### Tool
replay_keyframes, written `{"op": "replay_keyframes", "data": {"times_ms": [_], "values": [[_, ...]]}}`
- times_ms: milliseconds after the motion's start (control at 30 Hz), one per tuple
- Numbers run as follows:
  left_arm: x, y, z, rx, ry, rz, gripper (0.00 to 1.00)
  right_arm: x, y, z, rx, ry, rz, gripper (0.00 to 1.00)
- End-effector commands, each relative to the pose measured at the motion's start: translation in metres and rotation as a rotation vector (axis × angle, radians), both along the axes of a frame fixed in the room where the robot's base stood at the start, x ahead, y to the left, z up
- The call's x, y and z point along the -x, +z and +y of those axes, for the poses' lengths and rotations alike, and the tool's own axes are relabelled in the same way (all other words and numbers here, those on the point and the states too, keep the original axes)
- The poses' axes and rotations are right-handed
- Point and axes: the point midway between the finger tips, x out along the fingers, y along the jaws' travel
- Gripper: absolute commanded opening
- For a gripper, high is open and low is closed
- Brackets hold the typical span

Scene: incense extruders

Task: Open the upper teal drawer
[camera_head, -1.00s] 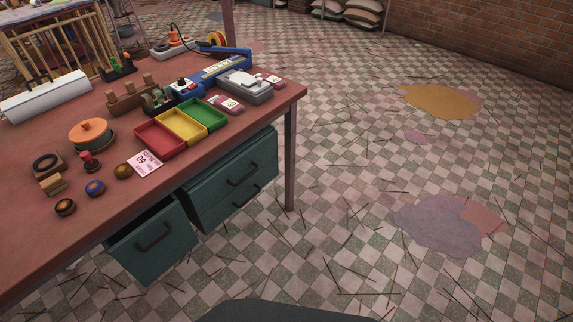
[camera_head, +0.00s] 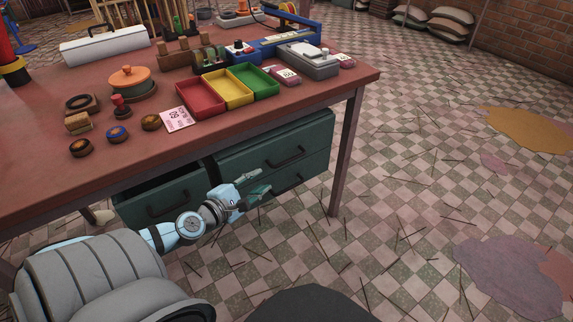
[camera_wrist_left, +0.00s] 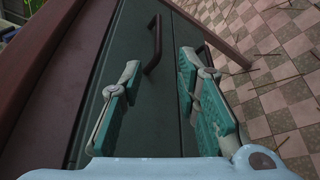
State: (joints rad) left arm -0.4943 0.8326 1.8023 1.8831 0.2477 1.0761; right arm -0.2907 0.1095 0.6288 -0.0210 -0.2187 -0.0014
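The upper teal drawer (camera_head: 255,157) is the top front of the right-hand teal unit under the table, and it looks shut. Its dark bar handle (camera_head: 287,158) is free of my fingers. My left gripper (camera_head: 259,182) is open and empty in front of the unit, left of and a little below that handle. In the left wrist view the open fingers (camera_wrist_left: 160,75) point toward the teal fronts. A dark handle (camera_wrist_left: 153,46) shows beyond and between the fingertips, apart from them. My right gripper is not in view.
A lower drawer with its own handle (camera_head: 294,182) is beneath. A separate teal drawer (camera_head: 150,206) at left stands pulled out, close to my left forearm. The red-brown tabletop (camera_head: 225,132) overhangs the drawers, and a table leg (camera_head: 346,155) stands at right.

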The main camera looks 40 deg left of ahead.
Motion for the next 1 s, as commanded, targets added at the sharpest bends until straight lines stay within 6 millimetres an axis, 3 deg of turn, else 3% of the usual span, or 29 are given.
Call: {"op": "replay_keyframes", "data": {"times_ms": [200, 500, 700, 933, 1000], "values": [[-0.051, -0.002, 0.003, 0.006, 0.006, -0.008, 0.30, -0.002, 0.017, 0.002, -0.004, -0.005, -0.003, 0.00], [-0.118, -0.024, 0.006, 0.001, 0.002, -0.001, 0.30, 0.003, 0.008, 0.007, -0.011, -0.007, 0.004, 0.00], [-0.133, -0.027, 0.006, -0.002, 0.000, 0.000, 0.30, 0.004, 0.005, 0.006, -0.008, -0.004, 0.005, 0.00], [-0.133, -0.026, 0.006, -0.003, -0.001, 0.001, 0.30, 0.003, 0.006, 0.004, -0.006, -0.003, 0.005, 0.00], [-0.133, -0.026, 0.006, -0.003, -0.001, 0.001, 0.20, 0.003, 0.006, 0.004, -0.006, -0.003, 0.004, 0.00]]}}
